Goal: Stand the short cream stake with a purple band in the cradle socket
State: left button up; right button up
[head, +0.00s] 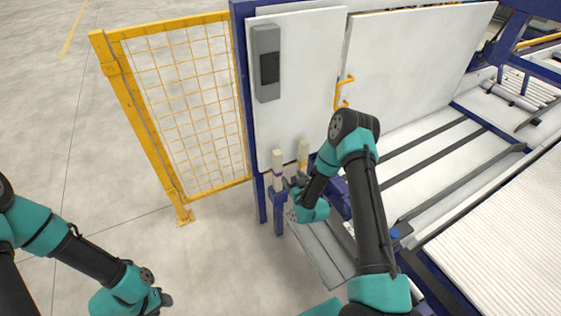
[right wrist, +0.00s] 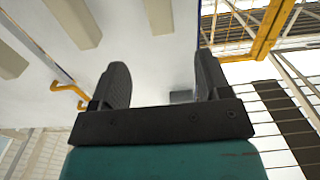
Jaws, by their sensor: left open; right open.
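Two cream stakes stand upright side by side in the head view, a left one (head: 278,162) and a right one (head: 303,151). The left one rises from a blue post (head: 279,200) and shows a purplish band low down. The right one's lower part is hidden behind my right arm, and which is shorter is unclear. My right gripper (head: 293,184) is close beside the stakes, largely hidden by its own arm. In the right wrist view its open fingers (right wrist: 164,88) have nothing between them; cream stake-like bars (right wrist: 160,15) show beyond. My left gripper (head: 163,299) is open, low at left.
A yellow mesh fence (head: 180,100) stands at left. A white panel (head: 300,80) with a grey box (head: 266,62) and a yellow handle (head: 343,92) rises behind the stakes. A conveyor (head: 505,235) lies at right. The floor at left is clear.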

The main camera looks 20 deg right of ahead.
aim_at(272, 135)
jog(key=w, duration=1)
jog(key=w+a, duration=0.1)
jog(key=w, duration=0.4)
jog(key=shift+w, duration=0.35)
jog(key=c, duration=1.2)
jog(key=shift+r, duration=4.4)
